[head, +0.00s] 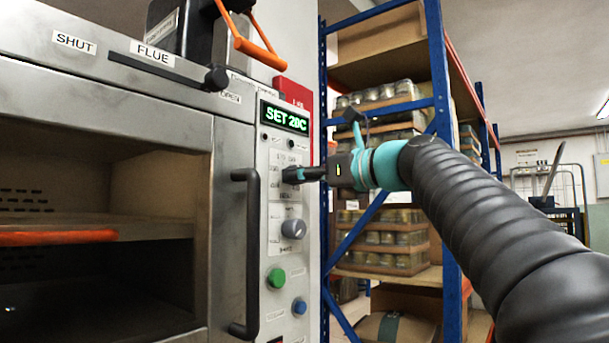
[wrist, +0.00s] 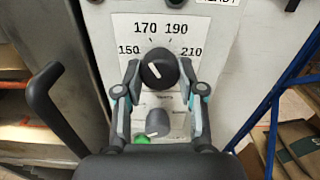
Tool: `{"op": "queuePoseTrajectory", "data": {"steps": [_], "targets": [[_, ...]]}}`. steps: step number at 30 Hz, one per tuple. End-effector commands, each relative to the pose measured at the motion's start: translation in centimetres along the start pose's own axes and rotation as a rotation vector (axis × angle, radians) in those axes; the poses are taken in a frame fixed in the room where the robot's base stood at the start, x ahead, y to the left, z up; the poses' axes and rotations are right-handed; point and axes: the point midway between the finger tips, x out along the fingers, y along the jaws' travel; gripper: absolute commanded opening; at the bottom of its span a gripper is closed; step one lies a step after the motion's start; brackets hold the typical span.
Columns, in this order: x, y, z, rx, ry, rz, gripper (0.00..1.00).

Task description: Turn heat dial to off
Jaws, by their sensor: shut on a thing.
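The heat dial (wrist: 159,68) is a dark round knob on the oven's control panel (wrist: 215,60), with 150, 170, 190 and 210 printed around its upper side. A small pale mark shows on its face; I cannot tell the exact setting. My gripper (head: 304,174) reaches the panel from the right. In the wrist view its two fingers stand left and right of the dial, shut on it. In the head view the gripper mostly hides the dial. The green display (head: 285,118) above seems to read SET 20C.
Below the dial are a grey knob (head: 293,229), a green button (head: 276,278) and a blue button (head: 299,306). A black door handle (head: 252,250) stands out left of the panel. A blue shelving rack (head: 440,140) with jars is close behind my arm.

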Motion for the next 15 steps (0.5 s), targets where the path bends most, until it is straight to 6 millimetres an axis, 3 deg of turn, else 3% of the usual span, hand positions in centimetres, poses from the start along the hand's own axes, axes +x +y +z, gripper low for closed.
{"op": "queuePoseTrajectory", "data": {"steps": [15], "targets": [[0.08, 0.11, 0.26, -0.433, -0.005, 0.003, 0.04]]}}
